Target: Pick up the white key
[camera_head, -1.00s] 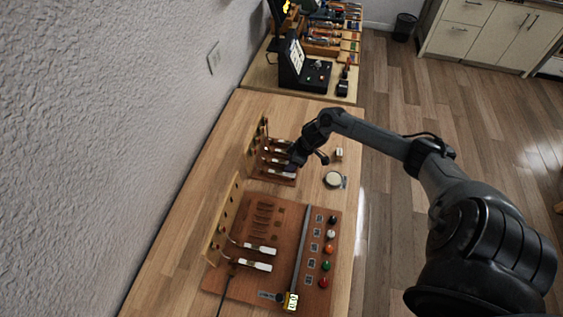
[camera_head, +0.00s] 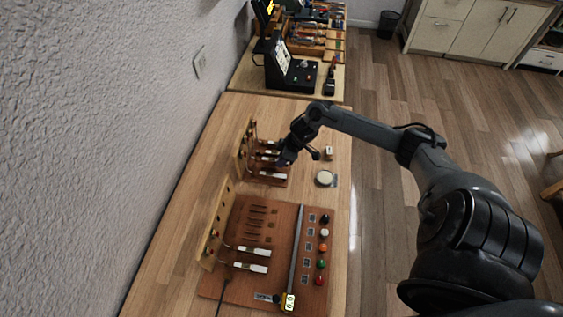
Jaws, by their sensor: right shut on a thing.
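Several white keys with dark stems stand in a row at the small wooden rack (camera_head: 241,160) in the middle of the table. The nearest white key of that row (camera_head: 273,175) lies just below my right gripper in the picture. My right gripper (camera_head: 283,163) is at the open end of this row, shut on a white key. The fingers and the gripped part are small and dark, so the grip itself is mostly hidden. Two more white keys (camera_head: 255,250) (camera_head: 250,267) lie on the brown board at the front. My left gripper is not in view.
The brown board (camera_head: 282,215) carries a metal rail (camera_head: 296,245) and a column of coloured knobs (camera_head: 323,247). A round pale disc (camera_head: 323,178) and a small white block (camera_head: 328,153) lie right of my gripper. A textured wall borders the table on the left.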

